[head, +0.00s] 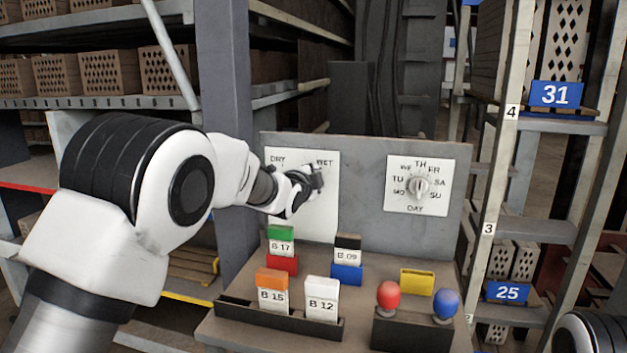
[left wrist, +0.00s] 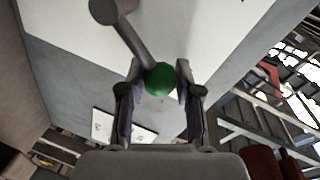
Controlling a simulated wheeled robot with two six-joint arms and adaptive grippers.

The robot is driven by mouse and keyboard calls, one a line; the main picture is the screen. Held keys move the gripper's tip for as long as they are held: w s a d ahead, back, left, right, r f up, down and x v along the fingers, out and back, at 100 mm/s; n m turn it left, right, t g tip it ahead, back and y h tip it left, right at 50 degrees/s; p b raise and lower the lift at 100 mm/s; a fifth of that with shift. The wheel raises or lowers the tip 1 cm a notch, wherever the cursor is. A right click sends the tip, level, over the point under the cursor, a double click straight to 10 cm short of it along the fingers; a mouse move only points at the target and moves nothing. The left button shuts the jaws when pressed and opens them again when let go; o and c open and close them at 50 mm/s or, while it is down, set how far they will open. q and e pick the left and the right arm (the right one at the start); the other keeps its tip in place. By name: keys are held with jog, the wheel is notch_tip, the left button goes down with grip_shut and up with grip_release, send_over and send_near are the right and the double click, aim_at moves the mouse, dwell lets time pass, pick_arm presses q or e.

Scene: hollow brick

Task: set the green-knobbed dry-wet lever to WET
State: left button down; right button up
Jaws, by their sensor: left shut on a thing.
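The dry-wet plate (head: 322,222) is a white panel with DRY at its upper left and WET at its upper right. My left gripper (head: 314,178) is at the plate's upper right, just below the WET label. It hides the lever in the head view. In the left wrist view the green knob (left wrist: 160,79) sits between the two fingers of my left gripper (left wrist: 158,88), which is shut on it. The grey lever shaft (left wrist: 134,42) runs from the knob up and left to a round pivot. My right gripper is not in view.
A day dial (head: 419,187) is on the same grey panel (head: 362,180), to the right. Brick racks stand around.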

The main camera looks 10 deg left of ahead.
pick_arm(q)
jog(key=c, duration=0.8)
grip_release()
jog(key=s, duration=0.4)
jog(key=s+r, duration=0.1)
jog(key=s, duration=0.2)
jog(key=s+a+r, duration=0.1)
jog(key=s, duration=0.3)
jog(key=shift+s, duration=0.35)
